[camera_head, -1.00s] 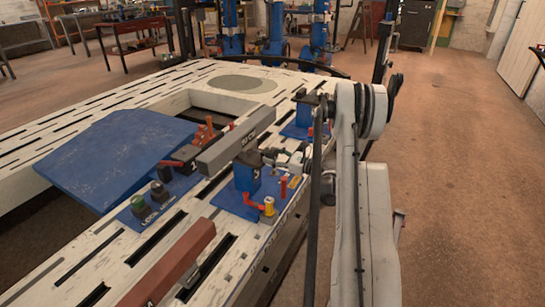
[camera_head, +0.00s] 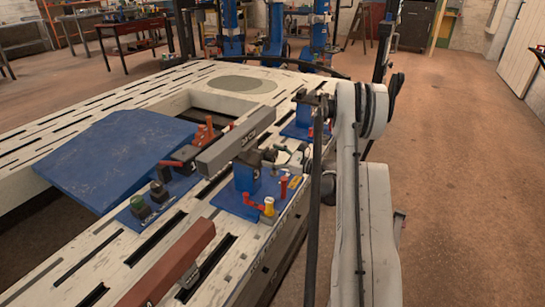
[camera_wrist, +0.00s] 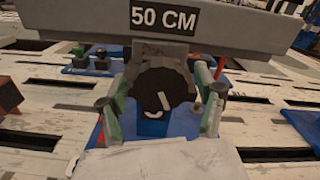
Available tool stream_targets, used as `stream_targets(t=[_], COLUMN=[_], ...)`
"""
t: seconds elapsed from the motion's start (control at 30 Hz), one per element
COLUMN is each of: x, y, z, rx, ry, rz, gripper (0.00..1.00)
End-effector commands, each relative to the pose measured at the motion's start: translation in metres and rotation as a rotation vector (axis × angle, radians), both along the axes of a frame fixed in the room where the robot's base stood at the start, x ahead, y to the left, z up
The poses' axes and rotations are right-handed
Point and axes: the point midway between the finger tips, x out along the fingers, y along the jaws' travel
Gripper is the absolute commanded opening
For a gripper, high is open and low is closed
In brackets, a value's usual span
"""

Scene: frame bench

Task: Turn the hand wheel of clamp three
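The hand wheel (camera_wrist: 165,92), dark and round with a pale mark, shows in the middle of the wrist view. It is on a blue clamp that stands under the grey beam marked 50 CM (camera_wrist: 225,28). The clamp also shows in the head view (camera_head: 246,180), with the beam (camera_head: 235,143) on it. My gripper (camera_wrist: 164,85) has one finger on each side of the wheel, with green on the inner faces. A narrow gap shows at the right of the wheel; contact on the left is unclear. In the head view my gripper (camera_head: 290,157) is small beside the clamp.
A red lever (camera_head: 253,203) and a yellow-topped post (camera_head: 269,207) stand on the blue base plate near the clamp. A red-brown beam (camera_head: 175,265) lies in front. A blue panel (camera_head: 115,155) is at left. Open floor (camera_head: 460,180) lies to the right.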

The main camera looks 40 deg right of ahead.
Motion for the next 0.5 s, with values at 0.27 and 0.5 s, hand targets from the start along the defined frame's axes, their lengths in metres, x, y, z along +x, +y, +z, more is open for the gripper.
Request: stream_targets(t=[0.27,0.5], x=[-0.004,-0.037], y=[-0.002,-0.015], z=[0.0,0.0], rx=[0.0,0.0], ry=[0.0,0.0], rz=[-0.001,-0.003], gripper=[0.66,0.66])
